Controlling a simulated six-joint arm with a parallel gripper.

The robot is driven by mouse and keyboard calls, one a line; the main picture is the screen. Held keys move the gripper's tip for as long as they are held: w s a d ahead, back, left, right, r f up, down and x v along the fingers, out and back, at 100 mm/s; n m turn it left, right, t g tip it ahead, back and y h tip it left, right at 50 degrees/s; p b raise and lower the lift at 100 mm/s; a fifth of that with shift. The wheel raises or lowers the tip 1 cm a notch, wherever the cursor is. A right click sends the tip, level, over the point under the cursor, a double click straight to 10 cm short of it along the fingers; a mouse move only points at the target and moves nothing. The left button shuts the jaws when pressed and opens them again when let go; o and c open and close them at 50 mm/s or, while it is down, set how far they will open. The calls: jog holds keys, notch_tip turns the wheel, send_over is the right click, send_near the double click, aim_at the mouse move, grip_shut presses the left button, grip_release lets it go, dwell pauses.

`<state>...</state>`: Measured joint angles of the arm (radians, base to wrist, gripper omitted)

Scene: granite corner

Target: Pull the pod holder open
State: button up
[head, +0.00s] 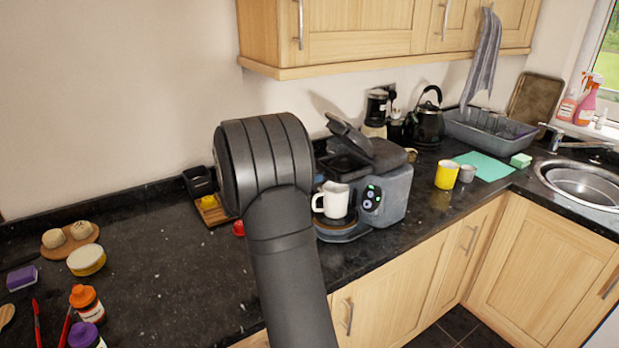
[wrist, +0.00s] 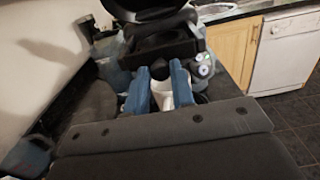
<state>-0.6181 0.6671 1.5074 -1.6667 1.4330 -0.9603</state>
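The coffee machine (head: 396,194) is grey and dark, and stands on the counter with its black lid (head: 350,137) raised. In the wrist view the lid (wrist: 150,45) fills the top middle. A small dark rounded part (wrist: 160,71), possibly the pod holder's handle, shows between my fingertips. I cannot tell whether they touch it. A white mug (head: 335,199) sits under the machine's spout; it also shows between my fingers in the wrist view (wrist: 163,96). My gripper (wrist: 160,72) has two blue fingers, apart, pointing at the machine's front. My own arm hides it in the head view.
A yellow cup (head: 446,175) and a small grey cup (head: 467,174) stand right of the machine. A black kettle (head: 428,124) and a dish rack (head: 485,130) are behind. The wall cabinet (head: 365,45) hangs above. The left counter holds bottles and food, with bare granite between.

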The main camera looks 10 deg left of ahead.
grip_shut()
jog(key=v, duration=0.8)
jog(key=o, duration=0.6)
grip_release()
jog(key=shift+c, duration=0.2)
jog(key=v, duration=1.7)
